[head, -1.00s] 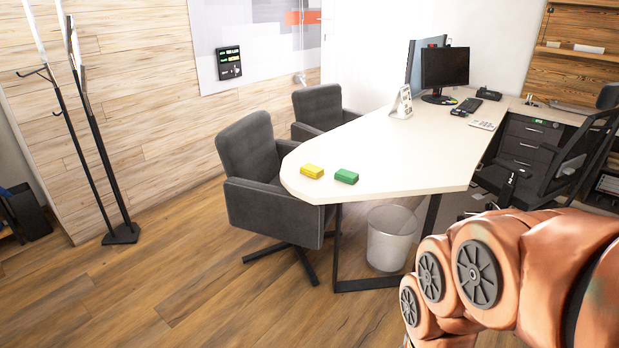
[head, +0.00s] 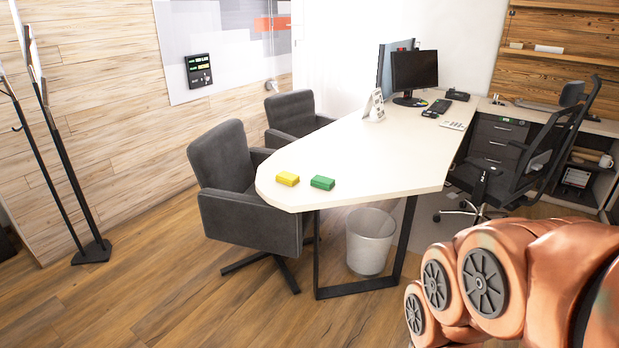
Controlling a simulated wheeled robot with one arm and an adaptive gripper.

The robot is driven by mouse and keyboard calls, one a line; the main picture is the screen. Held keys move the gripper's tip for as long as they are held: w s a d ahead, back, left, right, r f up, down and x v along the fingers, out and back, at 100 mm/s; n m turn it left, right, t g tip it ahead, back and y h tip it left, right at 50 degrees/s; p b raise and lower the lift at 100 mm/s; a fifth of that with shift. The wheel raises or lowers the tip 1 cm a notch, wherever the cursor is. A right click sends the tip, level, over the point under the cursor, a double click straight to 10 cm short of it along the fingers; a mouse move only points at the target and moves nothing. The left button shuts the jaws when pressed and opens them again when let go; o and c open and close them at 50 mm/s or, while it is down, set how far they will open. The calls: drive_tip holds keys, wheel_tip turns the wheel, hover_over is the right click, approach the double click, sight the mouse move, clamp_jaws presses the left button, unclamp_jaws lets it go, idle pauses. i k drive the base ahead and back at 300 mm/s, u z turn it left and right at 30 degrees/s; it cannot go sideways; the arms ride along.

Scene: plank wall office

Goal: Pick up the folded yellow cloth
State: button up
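The folded yellow cloth (head: 287,179) lies near the rounded near-left end of the white desk (head: 345,165). A similar folded green cloth (head: 322,183) lies just to its right, with a small gap between them. Both lie flat on the desktop. My orange arm fills the lower right of the head view, well apart from the desk's end. My gripper is outside the picture, so its state does not show.
Two dark grey chairs (head: 232,190) (head: 293,116) stand along the desk's left side. A waste bin (head: 370,242) stands under the desk. An office chair (head: 520,160) is at right, a coat stand (head: 92,250) at left. Open wooden floor (head: 190,310) lies in front.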

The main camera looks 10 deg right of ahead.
sight(290, 179)
drive_tip(key=z, duration=1.45)
drive_tip(key=i, duration=2.65)
drive_tip(key=u, duration=3.75)
drive_tip(key=i, duration=1)
drive_tip(key=u, duration=0.05)
